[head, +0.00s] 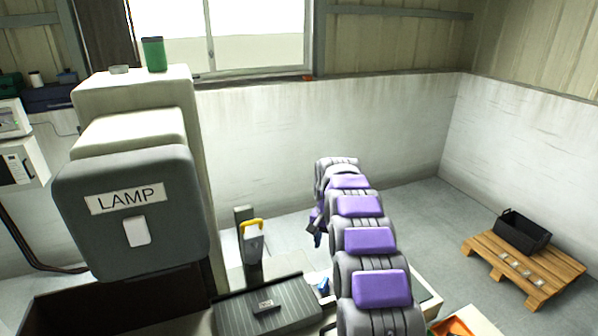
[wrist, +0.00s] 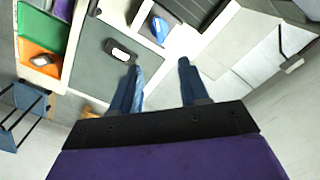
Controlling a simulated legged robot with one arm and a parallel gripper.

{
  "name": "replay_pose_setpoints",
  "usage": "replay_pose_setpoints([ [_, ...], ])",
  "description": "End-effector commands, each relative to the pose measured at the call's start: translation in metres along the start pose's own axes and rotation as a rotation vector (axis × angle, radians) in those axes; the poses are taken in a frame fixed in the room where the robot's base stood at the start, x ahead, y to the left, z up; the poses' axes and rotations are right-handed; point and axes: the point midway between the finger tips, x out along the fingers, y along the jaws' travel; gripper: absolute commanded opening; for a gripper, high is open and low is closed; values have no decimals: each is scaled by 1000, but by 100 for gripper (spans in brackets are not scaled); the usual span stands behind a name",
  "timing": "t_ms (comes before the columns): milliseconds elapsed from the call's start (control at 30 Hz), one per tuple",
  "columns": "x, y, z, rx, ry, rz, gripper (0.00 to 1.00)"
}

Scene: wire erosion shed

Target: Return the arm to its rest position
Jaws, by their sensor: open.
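My purple and grey arm (head: 358,215) reaches out over the white worktop in the head view. My gripper (head: 317,230) hangs at its far end, partly hidden behind the arm links. In the wrist view my gripper (wrist: 160,78) has its two dark blue fingers well apart, with nothing between them. Below it is a grey mat (wrist: 92,66) with a small dark and white object (wrist: 121,51) lying on it, apart from the fingers.
A grey machine head marked LAMP (head: 130,240) stands at left. A ribbed dark plate (head: 240,312) lies before it, near a yellow-topped post (head: 253,245). An orange tray (wrist: 40,70) is beside the mat. A pallet (head: 485,250) bearing a black bin (head: 522,232) stands at right, with clear floor around it.

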Motion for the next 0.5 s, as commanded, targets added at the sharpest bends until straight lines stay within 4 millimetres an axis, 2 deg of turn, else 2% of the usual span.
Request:
replay_pose_setpoints([
  [167,-19,9,21,-33,-10,-3,45],
  [500,-65,45,99,-145,-42,-2,45],
])
